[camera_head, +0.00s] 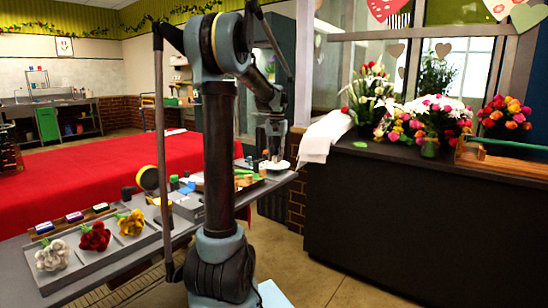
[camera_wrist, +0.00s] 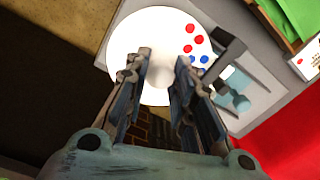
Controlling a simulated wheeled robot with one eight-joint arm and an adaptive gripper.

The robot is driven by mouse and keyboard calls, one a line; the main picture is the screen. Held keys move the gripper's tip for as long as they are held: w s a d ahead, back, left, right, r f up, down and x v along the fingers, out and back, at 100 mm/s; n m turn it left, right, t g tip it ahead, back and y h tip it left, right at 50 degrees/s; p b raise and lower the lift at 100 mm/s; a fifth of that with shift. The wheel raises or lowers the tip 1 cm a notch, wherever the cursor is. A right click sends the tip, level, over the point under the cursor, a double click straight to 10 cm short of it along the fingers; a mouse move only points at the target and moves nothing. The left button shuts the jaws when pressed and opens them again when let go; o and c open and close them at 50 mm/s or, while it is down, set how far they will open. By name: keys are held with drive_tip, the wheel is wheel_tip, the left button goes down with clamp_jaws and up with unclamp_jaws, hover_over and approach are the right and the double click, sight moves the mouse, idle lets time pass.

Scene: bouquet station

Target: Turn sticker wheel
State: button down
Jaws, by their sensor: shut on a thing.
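The sticker wheel (camera_wrist: 128,38) is a white disc with red and blue dots in the wrist view. It also shows as a white disc at the table's far right end in the head view (camera_head: 280,166). My gripper (camera_wrist: 161,62) points down over the wheel with a finger on each side of its pale central knob (camera_wrist: 161,72). It is shut on the knob. In the head view my gripper (camera_head: 272,154) stands directly above the wheel. The fingers cover part of the disc, and the dots show at its right side.
A grey work table (camera_head: 92,283) carries trays of white, red and yellow flowers. A red-covered table (camera_head: 85,170) stands behind. A dark counter (camera_head: 400,220) with bouquets and a white cloth (camera_head: 322,137) is at the right. A dark bracket and a grey-blue part (camera_wrist: 240,82) sit beside the wheel.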

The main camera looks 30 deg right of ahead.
drive_tip(key=shift+w+n, duration=0.25)
drive_tip(key=shift+n, duration=0.65)
drive_tip(key=c, duration=1.3)
unclamp_jaws()
drive_tip(key=shift+s, duration=0.1)
drive_tip(key=shift+d+r, duration=0.1)
drive_tip(key=shift+r, duration=3.85)
